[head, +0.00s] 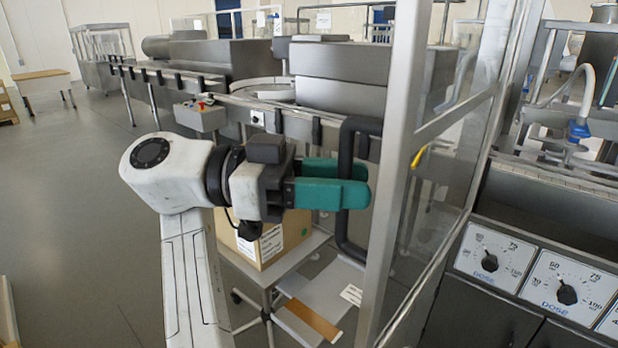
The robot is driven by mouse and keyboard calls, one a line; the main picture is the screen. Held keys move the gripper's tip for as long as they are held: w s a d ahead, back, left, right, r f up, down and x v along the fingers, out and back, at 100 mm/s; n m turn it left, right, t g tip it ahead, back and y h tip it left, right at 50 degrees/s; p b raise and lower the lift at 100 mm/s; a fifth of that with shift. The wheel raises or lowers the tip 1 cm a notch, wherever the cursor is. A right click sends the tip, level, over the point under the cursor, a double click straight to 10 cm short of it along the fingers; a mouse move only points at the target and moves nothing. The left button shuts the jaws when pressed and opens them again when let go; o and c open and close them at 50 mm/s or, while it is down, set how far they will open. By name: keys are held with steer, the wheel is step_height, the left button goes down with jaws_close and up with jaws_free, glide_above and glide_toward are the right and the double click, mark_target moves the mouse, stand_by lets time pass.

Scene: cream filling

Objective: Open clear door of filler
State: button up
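The clear door (447,190) of the filler has a see-through panel in a grey metal frame. Its upright post (396,150) stands right of centre, and the panel runs back to the right from it. A black bar handle (346,228) is fixed on the left side of that post. My gripper (345,182), with green fingers, reaches in from the left at the handle's mid-height. The near finger passes in front of the handle's upright bar, and the far finger shows behind it. The near finger hides whether they touch the bar.
Dose dials (490,262) sit on the filler's front at the lower right. A cardboard box (270,240) stands on a small wheeled table (262,276) below my gripper. A conveyor line (160,72) runs behind. The floor (70,190) at left is clear.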

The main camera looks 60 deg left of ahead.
steer(key=b+v, duration=0.1)
steer(key=v, duration=0.9)
steer(key=shift+s+a, duration=0.15)
steer(key=shift+c, duration=0.4)
